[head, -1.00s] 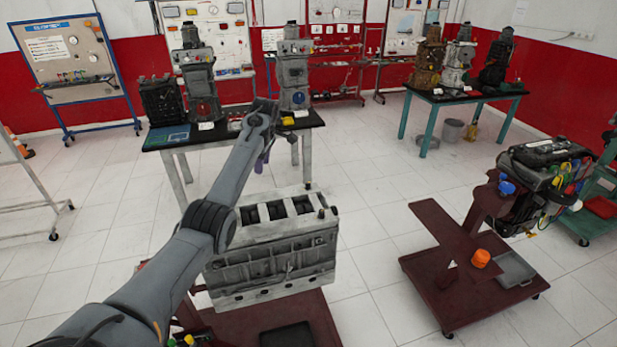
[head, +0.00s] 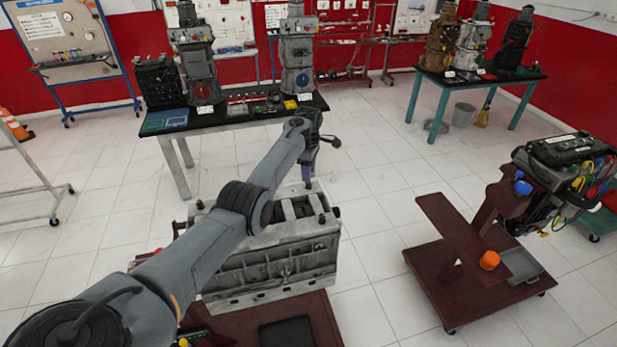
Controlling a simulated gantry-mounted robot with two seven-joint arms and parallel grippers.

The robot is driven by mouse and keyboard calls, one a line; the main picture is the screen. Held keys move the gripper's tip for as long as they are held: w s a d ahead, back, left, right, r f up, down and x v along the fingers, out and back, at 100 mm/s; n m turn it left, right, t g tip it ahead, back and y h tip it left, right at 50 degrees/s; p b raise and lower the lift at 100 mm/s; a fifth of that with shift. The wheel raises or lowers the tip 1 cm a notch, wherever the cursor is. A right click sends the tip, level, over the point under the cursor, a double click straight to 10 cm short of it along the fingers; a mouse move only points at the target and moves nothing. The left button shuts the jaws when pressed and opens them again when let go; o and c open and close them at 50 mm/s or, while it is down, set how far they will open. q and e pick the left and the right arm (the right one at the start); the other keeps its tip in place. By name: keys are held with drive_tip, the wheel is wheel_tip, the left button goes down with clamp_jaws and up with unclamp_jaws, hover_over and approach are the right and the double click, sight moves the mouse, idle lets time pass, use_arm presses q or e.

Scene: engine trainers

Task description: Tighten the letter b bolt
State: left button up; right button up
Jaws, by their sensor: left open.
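A grey engine block (head: 272,268) with open cylinder bores stands on a dark red stand in the lower middle of the head view. Small dark bolts stick up from its top edges, one at the right corner (head: 336,212) and one at the left (head: 200,205). No letters are readable, so I cannot tell which one is bolt b. My left arm reaches across the block from the lower left and hides part of its top. My left gripper (head: 308,172) is open, pointing down above the far edge of the block. I cannot tell whether it touches anything. My right gripper is out of view.
A dark table (head: 235,118) with engine models stands behind the block. A red stand (head: 470,262) with a colourful engine and an orange part (head: 489,260) is on the right. A teal-legged table (head: 480,80) is at the back right. White floor lies between them.

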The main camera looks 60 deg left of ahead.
sight(308, 184)
use_arm(q)
drive_tip(key=shift+f, duration=1.85)
clamp_jaws()
